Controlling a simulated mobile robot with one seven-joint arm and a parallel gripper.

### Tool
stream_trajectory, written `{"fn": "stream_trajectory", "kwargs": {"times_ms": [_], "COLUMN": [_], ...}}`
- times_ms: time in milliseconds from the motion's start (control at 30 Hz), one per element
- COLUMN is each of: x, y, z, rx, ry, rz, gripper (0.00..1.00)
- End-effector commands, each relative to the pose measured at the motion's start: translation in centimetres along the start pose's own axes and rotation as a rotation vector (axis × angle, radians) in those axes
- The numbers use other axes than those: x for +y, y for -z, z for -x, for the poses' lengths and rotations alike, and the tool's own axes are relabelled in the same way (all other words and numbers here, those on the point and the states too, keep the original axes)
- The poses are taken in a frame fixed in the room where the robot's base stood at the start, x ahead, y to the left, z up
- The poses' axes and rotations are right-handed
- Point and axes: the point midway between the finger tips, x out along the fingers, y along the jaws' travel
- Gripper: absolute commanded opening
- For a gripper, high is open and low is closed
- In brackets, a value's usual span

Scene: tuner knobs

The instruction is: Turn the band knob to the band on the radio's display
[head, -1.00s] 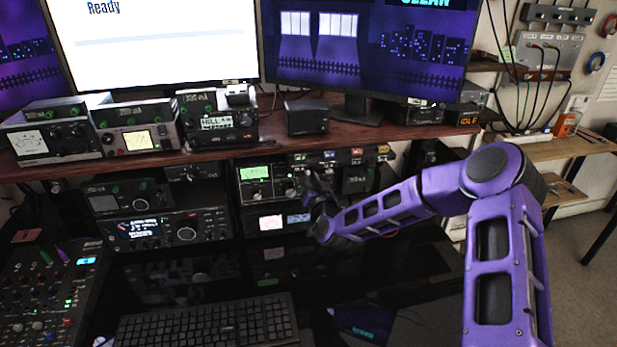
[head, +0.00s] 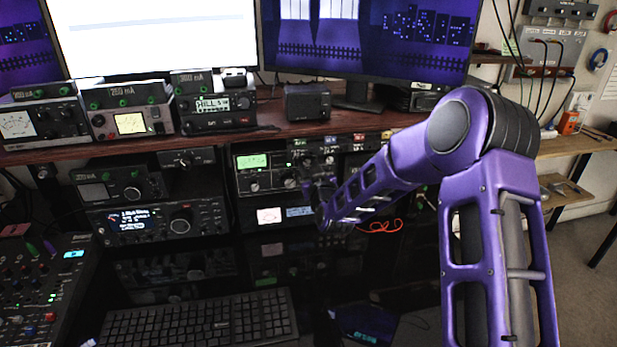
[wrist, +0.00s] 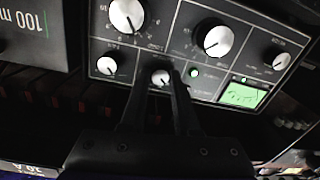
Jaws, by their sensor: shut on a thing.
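The radio (head: 262,179) stands on the lower shelf, with a green lit display (head: 252,161) and silver-capped knobs on a dark face. In the wrist view its face appears upside down, with the green display (wrist: 242,95) at right. My gripper (wrist: 160,75) is shut on a small silver-capped knob (wrist: 161,77), one finger on each side. Larger knobs (wrist: 127,15) and (wrist: 214,38) lie beyond it. The panel print is too small to read, so I cannot tell which knob is the band knob. In the head view my gripper (head: 312,178) is dark and partly hides the radio's right side.
Another radio (head: 160,219) with a blue-white screen sits at left. A keyboard (head: 200,322) and a mixer (head: 40,285) occupy the front. Red cable (head: 382,227) lies behind my forearm.

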Motion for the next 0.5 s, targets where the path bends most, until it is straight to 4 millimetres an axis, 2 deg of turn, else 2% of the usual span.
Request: {"fn": "stream_trajectory", "kwargs": {"times_ms": [200, 500], "x": [-0.14, -0.06], "y": [-0.21, 0.04], "z": [-0.02, -0.02], "rx": [-0.003, -0.014], "ry": [-0.003, -0.006], "rz": [0.192, 0.385], "gripper": [0.00, 0.00]}}
